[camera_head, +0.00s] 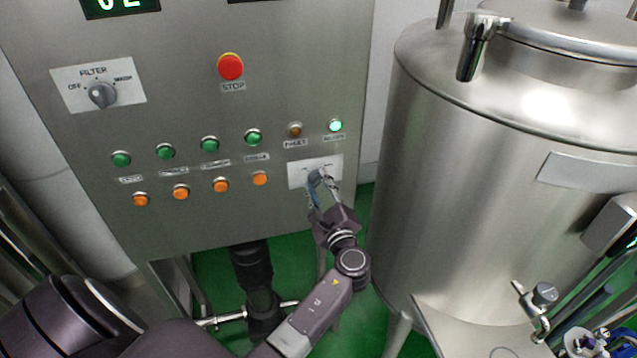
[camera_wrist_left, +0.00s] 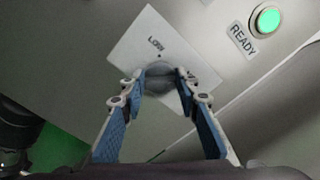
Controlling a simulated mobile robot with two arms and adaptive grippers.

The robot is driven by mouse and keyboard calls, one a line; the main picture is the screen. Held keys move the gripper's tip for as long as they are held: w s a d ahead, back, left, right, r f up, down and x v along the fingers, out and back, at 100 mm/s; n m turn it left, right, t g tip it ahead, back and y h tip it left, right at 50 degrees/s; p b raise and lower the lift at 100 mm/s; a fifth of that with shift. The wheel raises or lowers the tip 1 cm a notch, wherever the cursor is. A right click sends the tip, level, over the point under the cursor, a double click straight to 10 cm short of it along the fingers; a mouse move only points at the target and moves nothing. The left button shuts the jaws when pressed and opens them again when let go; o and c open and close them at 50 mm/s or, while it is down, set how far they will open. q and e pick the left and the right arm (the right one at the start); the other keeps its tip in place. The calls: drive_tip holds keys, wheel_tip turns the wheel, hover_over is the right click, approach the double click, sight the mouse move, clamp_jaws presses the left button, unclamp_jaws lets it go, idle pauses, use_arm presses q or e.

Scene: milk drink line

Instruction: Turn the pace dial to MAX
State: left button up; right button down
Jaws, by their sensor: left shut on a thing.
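The pace dial sits on a pale plate (camera_head: 299,177) at the lower right of the control panel. In the left wrist view the dial (camera_wrist_left: 160,78) is a grey knob between my fingers, on the plate (camera_wrist_left: 133,47) with the word LOW showing. Other marks on the plate are hidden or too small to read. My left gripper (camera_head: 321,180) reaches up to the plate; in the left wrist view the left gripper (camera_wrist_left: 160,85) has its blue-padded fingers shut on the dial from both sides. The dial's pointer cannot be made out. My right gripper is not in view.
The panel carries a red STOP button (camera_head: 230,66), a filter knob (camera_head: 102,95), green and orange buttons, and a lit green READY lamp (camera_head: 335,125), also in the left wrist view (camera_wrist_left: 267,19). A large steel tank (camera_head: 470,180) stands close on the right.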

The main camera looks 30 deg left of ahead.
use_arm(q)
drive_tip(key=shift+r, duration=0.15)
idle(0.3)
drive_tip(key=o, duration=1.2)
drive_tip(key=shift+w+a, duration=0.1)
drive_tip(key=shift+c, duration=0.2)
drive_tip(key=v, duration=1.2)
